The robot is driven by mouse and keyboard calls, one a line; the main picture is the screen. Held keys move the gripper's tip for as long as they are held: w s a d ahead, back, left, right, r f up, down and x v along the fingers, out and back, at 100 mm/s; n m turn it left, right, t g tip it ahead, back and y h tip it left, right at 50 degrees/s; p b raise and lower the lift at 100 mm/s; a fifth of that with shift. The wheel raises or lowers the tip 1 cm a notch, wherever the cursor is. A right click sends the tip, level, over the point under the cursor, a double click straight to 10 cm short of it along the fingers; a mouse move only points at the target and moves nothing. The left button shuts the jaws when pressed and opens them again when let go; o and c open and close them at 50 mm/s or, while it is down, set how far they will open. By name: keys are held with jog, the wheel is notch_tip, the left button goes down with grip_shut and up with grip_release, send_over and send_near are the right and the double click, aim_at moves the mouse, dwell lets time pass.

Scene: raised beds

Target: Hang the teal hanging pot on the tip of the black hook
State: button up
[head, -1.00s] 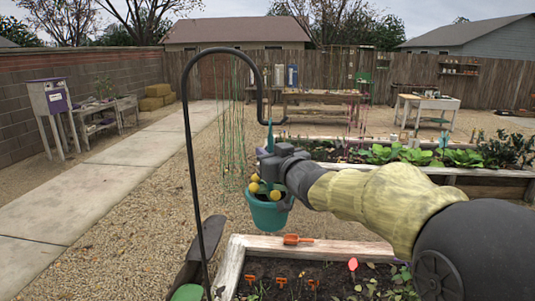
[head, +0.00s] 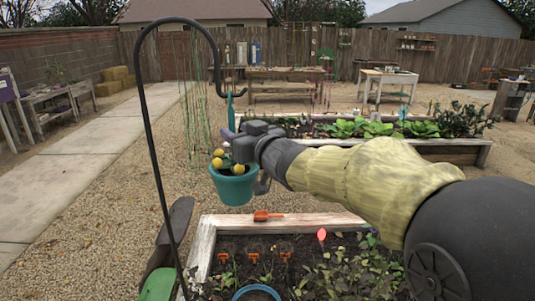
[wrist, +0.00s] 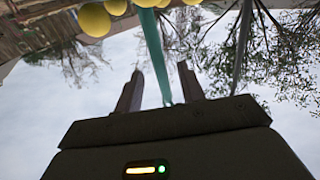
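The teal hanging pot (head: 233,187), holding yellow flowers, hangs upright in the air in the head view. Its teal hanger (head: 230,112) rises to the low curve of the black hook (head: 217,70), just left of the upturned tip. It looks hung there, but the exact contact is too small to tell. My gripper (head: 233,136) is beside the hanger, above the pot. In the wrist view, the two fingers of my gripper (wrist: 160,88) stand apart with the hanger (wrist: 152,45) between them and gaps on both sides. Yellow flowers (wrist: 95,18) show at the top left.
The hook's black pole (head: 155,150) stands left of the pot. Below is a raised bed (head: 207,245) with an orange scoop (head: 262,216) on its edge. A second planted bed (head: 455,150) lies behind my arm. A paved path (head: 90,165) runs at left.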

jog(key=b+v, duration=0.1)
jog(key=v, duration=1.1)
jog(key=shift+s, duration=0.35)
jog(key=shift+d, duration=0.15)
jog(key=w+d+f+m+g+h, duration=0.1)
jog(key=d+f+m+h, duration=0.25)
jog(key=f, duration=0.55)
jog(key=w+d+f+m+g+h, duration=0.1)
jog(key=d+f+m+g+h, duration=0.1)
jog(key=d+f+h, duration=0.45)
jog(key=s+f+g, duration=0.4)
jog(key=s+f, duration=0.3)
jog(key=f, duration=0.3)
jog(key=s+d+f+g, duration=0.1)
jog(key=s+f+g, duration=0.4)
jog(key=s+f, duration=0.3)
jog(key=shift+s+d+f+m+g, duration=0.25)
jog(key=shift+f+m, duration=0.2)
jog(key=shift+f, duration=0.5)
jog(key=shift+w, duration=0.1)
